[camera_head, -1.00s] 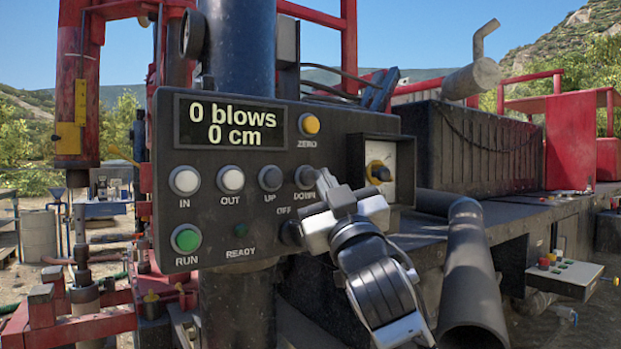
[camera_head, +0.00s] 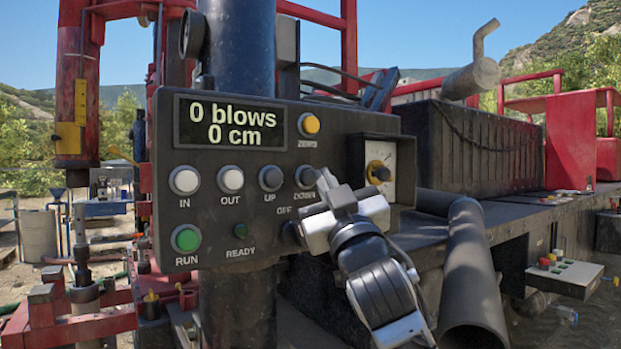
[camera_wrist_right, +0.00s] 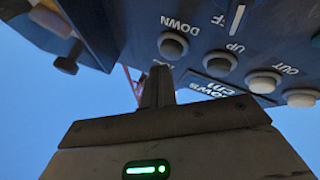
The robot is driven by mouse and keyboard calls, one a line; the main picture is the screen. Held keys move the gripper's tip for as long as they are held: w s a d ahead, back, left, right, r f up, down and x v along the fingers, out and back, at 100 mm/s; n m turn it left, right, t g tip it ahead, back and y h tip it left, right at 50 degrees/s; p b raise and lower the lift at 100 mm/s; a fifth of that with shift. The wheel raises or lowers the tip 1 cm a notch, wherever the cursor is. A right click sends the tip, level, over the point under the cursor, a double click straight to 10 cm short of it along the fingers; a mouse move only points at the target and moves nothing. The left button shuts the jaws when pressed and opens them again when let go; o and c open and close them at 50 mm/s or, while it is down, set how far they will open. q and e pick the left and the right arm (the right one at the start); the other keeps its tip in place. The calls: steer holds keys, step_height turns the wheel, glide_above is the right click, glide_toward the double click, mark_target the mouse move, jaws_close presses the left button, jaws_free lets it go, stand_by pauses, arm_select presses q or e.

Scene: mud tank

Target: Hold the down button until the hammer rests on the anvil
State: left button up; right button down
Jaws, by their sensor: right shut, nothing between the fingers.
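The control panel (camera_head: 280,240) faces me with the round grey down button (camera_head: 306,176) in its upper row. The same button shows upside down in the right wrist view (camera_wrist_right: 173,45). My right gripper (camera_head: 326,180) is shut and empty, its fingertips just right of and below the button. In the right wrist view the closed fingers (camera_wrist_right: 158,82) point toward the button; I cannot tell whether they touch it. The red hammer (camera_head: 78,105) with a yellow fitting hangs at the far left. What looks like the anvil (camera_head: 82,245) stands below it, with a gap between. My left gripper is not in view.
The display (camera_head: 232,122) reads 0 blows, 0 cm. The up button (camera_head: 270,178) is left of the down button, and a gauge (camera_head: 380,172) is close right of my gripper. A dark pipe (camera_head: 470,270) lies lower right.

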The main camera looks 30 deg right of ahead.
stand_by(0.8)
steer(key=shift+w, duration=0.4)
steer(key=shift+w, duration=0.55)
stand_by(2.3)
steer(key=shift+s, duration=0.1)
stand_by(1.4)
steer(key=shift+s, duration=0.85)
steer(key=shift+s, duration=0.1)
steer(key=shift+s+d+p, duration=0.2)
steer(key=shift+s+p, duration=0.35)
steer(key=shift+s, duration=1.85)
